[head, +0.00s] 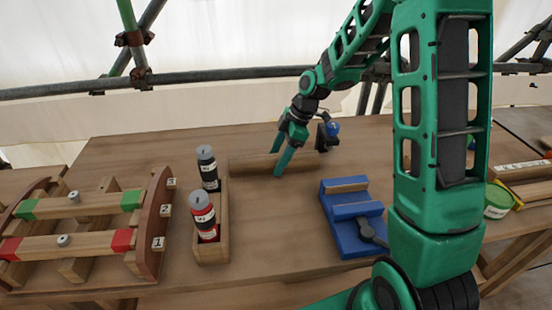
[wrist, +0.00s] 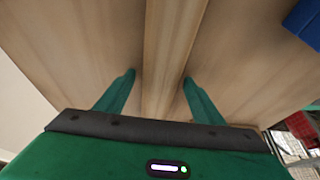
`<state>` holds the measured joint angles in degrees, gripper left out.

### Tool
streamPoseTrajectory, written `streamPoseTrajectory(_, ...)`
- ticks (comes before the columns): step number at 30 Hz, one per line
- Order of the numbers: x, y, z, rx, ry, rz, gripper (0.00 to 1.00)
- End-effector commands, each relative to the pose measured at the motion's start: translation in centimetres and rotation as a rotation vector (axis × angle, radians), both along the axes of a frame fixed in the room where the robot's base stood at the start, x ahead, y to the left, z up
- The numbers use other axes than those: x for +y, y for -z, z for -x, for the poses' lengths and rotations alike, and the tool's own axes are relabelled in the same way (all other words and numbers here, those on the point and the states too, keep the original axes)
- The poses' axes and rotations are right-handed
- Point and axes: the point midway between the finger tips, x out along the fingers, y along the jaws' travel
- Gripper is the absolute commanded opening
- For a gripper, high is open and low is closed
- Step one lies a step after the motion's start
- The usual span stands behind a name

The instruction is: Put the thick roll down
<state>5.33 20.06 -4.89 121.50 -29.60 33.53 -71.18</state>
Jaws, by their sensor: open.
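The thick roll is a long plain wooden piece (head: 248,164) lying on the bench, left to right, near the back middle in the head view. In the wrist view the wooden piece (wrist: 174,35) runs up the picture between my fingers. My gripper (head: 279,162) is open and low over it, with one finger on each side. In the wrist view my gripper (wrist: 159,78) shows bare gaps between the fingers and the wood. The part of the roll behind my fingers is hidden in the head view.
A wooden tray (head: 212,252) with two grey-capped bottles stands left of centre. A blue vise-like fixture (head: 350,212) is at right. A wooden frame (head: 155,225) with red and green-marked bars fills the left. A green tub (head: 497,202) stands far right. The bench (head: 270,240) is clear between tray and fixture.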

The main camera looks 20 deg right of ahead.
Motion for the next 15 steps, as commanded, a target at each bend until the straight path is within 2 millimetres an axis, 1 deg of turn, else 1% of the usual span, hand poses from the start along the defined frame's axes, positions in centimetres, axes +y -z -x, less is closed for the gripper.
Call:
streamPoseTrajectory(2, 0.0, -0.4, -0.1, -0.002, 0.000, 0.000, 0.62)
streamPoseTrajectory(5, -0.1, -1.6, -0.1, -0.005, 0.000, 0.000, 0.62)
streamPoseTrajectory(8, -0.8, -3.1, 0.0, -0.005, 0.002, 0.000, 0.62)
streamPoseTrajectory(15, -2.7, -7.8, 0.4, -0.005, 0.001, 0.000, 0.62)
